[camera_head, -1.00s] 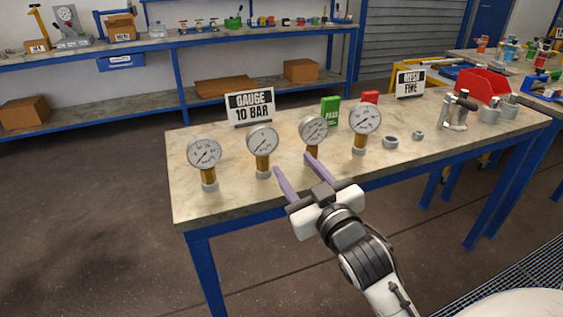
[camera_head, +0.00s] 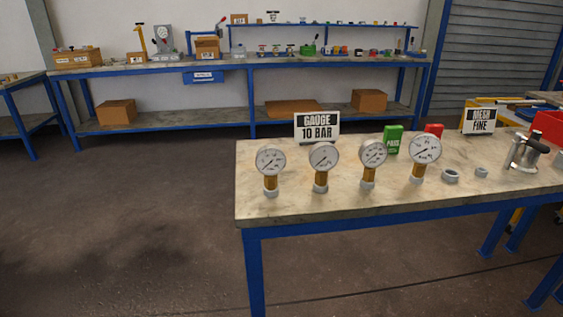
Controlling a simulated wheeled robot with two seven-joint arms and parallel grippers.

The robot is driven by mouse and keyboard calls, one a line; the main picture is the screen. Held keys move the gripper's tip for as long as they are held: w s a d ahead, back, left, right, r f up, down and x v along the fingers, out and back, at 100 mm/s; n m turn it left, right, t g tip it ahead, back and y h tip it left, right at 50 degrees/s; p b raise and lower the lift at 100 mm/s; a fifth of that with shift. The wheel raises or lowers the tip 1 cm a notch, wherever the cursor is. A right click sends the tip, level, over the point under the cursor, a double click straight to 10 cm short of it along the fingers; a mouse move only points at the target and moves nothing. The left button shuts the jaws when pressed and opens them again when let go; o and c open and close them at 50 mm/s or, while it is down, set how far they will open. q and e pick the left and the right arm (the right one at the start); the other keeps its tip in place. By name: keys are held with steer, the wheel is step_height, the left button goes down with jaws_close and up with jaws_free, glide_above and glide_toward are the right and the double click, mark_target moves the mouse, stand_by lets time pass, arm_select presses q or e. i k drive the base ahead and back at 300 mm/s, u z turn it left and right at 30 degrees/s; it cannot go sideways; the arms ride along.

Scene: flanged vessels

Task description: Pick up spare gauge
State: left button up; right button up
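Several round white-faced gauges with brass stems stand upright in a row on the near table (camera_head: 300,208). The leftmost gauge (camera_head: 271,162) is near the table's left end. The second gauge (camera_head: 323,158) stands in front of a sign reading "GAUGE 10 BAR" (camera_head: 317,128). The third gauge (camera_head: 373,155) and the rightmost gauge (camera_head: 425,151) follow to the right. I cannot tell from the view which one is the spare. Neither of my grippers is in view.
A green block (camera_head: 393,139) and a red block (camera_head: 434,130) lie behind the gauges. Grey rings (camera_head: 450,176), a "MESH FINE" sign (camera_head: 480,121) and a metal fitting (camera_head: 522,152) are to the right. A long shelf bench (camera_head: 180,69) runs along the back wall. The floor at left is clear.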

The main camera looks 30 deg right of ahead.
mark_target(323, 156)
steer(key=u, duration=0.6)
steer(key=i, duration=1.8)
steer(key=z, duration=2.65)
